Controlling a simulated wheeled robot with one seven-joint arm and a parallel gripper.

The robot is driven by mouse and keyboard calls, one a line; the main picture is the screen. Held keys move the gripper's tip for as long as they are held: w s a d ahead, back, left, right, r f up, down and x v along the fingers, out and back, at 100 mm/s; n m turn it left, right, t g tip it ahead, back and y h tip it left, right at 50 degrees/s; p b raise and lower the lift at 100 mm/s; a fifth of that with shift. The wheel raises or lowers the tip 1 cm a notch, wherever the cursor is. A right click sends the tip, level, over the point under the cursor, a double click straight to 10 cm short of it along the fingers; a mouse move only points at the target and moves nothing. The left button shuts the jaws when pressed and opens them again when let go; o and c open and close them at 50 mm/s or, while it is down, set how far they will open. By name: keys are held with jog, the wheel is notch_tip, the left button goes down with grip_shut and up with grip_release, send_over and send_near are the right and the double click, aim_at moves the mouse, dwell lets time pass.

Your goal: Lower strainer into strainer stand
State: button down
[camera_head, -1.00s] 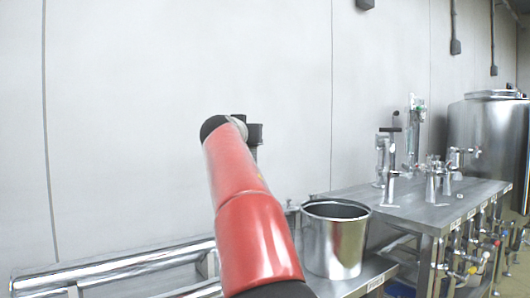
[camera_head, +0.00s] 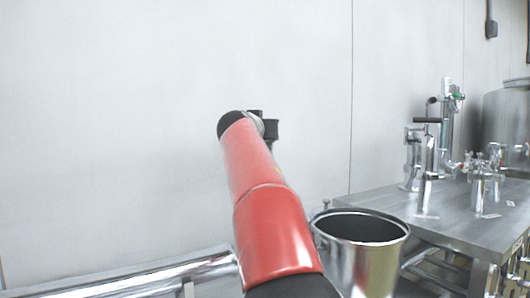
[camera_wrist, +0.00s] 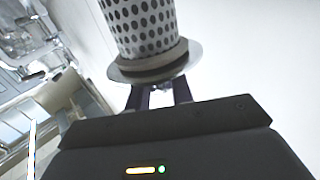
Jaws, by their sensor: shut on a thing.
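The strainer (camera_wrist: 148,25) is a perforated metal cylinder with a band and a wide round flange at its lower end in the wrist view. My gripper (camera_wrist: 161,95) is shut on it just below the flange, with its two fingers close under the disc. The far end of the strainer is cut off by the top edge. In the head view my red arm reaches up toward the wall, and the strainer is hidden there. I cannot make out a thing that is surely the strainer stand.
An open-topped steel bucket (camera_head: 378,263) stands just right of my arm. Right of it is a steel table (camera_head: 450,220) with metal fittings (camera_head: 418,150). A large steel tank (camera_head: 505,125) is at the far right. A steel pipe rail (camera_head: 130,284) runs along the lower left. The wall ahead is bare.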

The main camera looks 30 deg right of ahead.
jog(key=shift+s+f+b, duration=0.2)
jog(key=shift+f+b, duration=3.45)
jog(key=shift+f, duration=1.1)
notch_tip(320, 180, down, 14)
jog(key=b, duration=0.8)
jog(key=shift+f, duration=0.4)
jog(key=c, duration=1.2)
grip_release()
jog(key=shift+c, duration=0.2)
jog(key=shift+o, duration=0.5)
jog(key=shift+w+f, duration=0.1)
jog(key=shift+f, duration=0.05)
notch_tip(320, 180, up, 20)
jog(key=p, duration=1)
